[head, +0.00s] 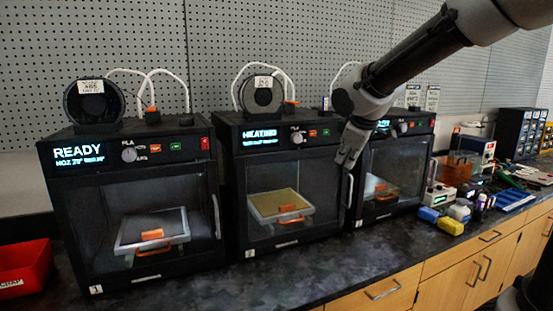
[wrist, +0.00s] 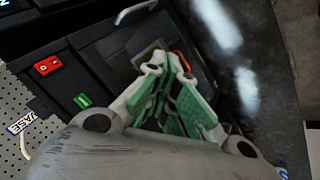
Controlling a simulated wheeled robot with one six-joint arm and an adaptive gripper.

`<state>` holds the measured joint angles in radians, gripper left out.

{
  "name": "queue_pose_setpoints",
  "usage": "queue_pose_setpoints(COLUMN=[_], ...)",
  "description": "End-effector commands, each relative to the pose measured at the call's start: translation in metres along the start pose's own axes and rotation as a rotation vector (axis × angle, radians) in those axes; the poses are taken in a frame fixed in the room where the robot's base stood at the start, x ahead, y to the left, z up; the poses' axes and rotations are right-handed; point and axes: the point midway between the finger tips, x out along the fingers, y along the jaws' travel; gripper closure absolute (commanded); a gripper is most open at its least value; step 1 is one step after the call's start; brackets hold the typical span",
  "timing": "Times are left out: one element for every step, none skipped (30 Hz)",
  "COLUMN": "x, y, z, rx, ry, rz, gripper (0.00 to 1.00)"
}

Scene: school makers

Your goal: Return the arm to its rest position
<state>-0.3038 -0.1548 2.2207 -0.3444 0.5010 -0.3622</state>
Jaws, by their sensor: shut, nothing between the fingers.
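My gripper (head: 347,160) hangs from my arm in front of the gap between the second and third printers, near the second printer's door handle. In the wrist view my gripper (wrist: 167,66) has its green-padded fingers together and holds nothing. The head view does not show whether it touches the printer front. Behind the fingers, the wrist view shows a dark printer front with a red switch (wrist: 47,66) and a green button (wrist: 82,100).
Three black printers stand in a row: printer 1 (head: 70,180) reads READY, printer 2 (head: 228,185) reads HEATING, and the third printer (head: 425,165) is partly behind my arm. A red bin (head: 25,262) sits at left. Bottles and tools crowd the right counter.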

Motion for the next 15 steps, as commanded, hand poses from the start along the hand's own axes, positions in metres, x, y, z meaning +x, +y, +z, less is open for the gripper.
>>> queue_pose_setpoints(x=[-0.004, -0.009, -0.018, -0.027, -0.036, -0.049, -0.06, -0.07, -0.082, -0.09, -0.097, -0.105, -0.109, -0.113, -0.118], y=[-0.017, -0.026, -0.039, -0.049, -0.059, -0.072, -0.084, -0.095, -0.109, -0.118, -0.125, -0.133, -0.136, -0.138, -0.138], z=[0.025, 0.043, 0.068, 0.087, 0.105, 0.13, 0.148, 0.165, 0.184, 0.196, 0.205, 0.215, 0.221, 0.225, 0.229], rx=[0.088, 0.154, 0.246, 0.316, 0.386, 0.481, 0.551, 0.617, 0.694, 0.741, 0.781, 0.821, 0.842, 0.859, 0.878], ry=[-0.058, -0.095, -0.143, -0.177, -0.208, -0.245, -0.27, -0.292, -0.311, -0.319, -0.319, -0.314, -0.304, -0.291, -0.273], rz=[-0.04, -0.062, -0.087, -0.104, -0.119, -0.136, -0.149, -0.16, -0.171, -0.176, -0.178, -0.177, -0.172, -0.164, -0.149], gripper=[1.0, 1.0, 1.0, 1.0, 1.0, 1.0, 1.0, 1.0, 1.0, 1.0, 1.0, 1.0, 1.0, 1.0, 1.0])
